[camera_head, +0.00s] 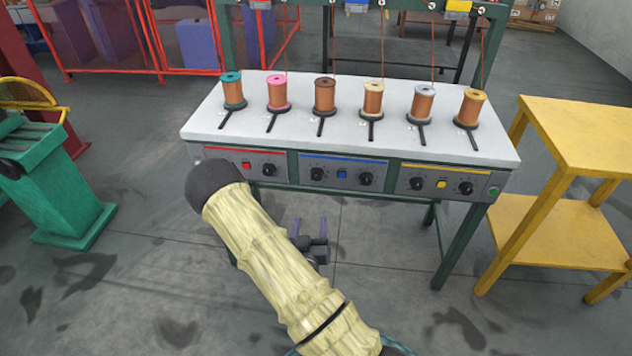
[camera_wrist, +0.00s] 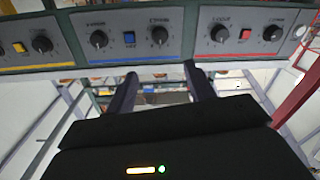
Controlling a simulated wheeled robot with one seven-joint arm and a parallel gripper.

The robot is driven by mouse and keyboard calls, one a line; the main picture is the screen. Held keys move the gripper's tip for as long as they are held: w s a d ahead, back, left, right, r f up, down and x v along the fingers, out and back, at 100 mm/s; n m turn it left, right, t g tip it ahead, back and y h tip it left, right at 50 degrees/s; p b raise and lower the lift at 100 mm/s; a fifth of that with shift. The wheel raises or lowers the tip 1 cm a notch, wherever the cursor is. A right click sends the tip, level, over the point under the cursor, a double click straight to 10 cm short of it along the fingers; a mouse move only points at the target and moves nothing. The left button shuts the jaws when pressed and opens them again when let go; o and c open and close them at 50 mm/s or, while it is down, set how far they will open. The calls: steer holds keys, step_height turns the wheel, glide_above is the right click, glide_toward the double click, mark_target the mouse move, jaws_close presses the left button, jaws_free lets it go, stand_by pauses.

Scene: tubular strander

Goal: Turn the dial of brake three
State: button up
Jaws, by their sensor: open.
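Three control panels with black dials line the front of the white table. The blue-striped middle panel (camera_head: 328,184) has a left dial (camera_head: 316,173), a blue button (camera_head: 341,174) and a right dial (camera_head: 365,178). The wrist view shows the row reversed, with that left dial (camera_wrist: 160,36) right of the blue button (camera_wrist: 129,38). Dial labels are too small to read, so brake three cannot be told by name. My gripper (camera_head: 309,230) is open and empty, below and in front of the middle panel. Its fingers (camera_wrist: 161,72) point toward the panel, apart from every dial.
The white table (camera_head: 470,147) carries several copper spools on black stands. The red-striped panel (camera_head: 225,154) is partly hidden by my arm; the yellow-striped panel (camera_head: 430,171) is right. A yellow shelf table (camera_head: 577,130) stands right, a green machine (camera_head: 50,185) left. The floor in front is clear.

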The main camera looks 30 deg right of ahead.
steer(key=shift+w, duration=0.1)
steer(key=b, duration=0.8)
glide_toward(316, 177)
steer(key=x, duration=0.9)
steer(key=c, duration=1)
steer(key=shift+o, duration=0.2)
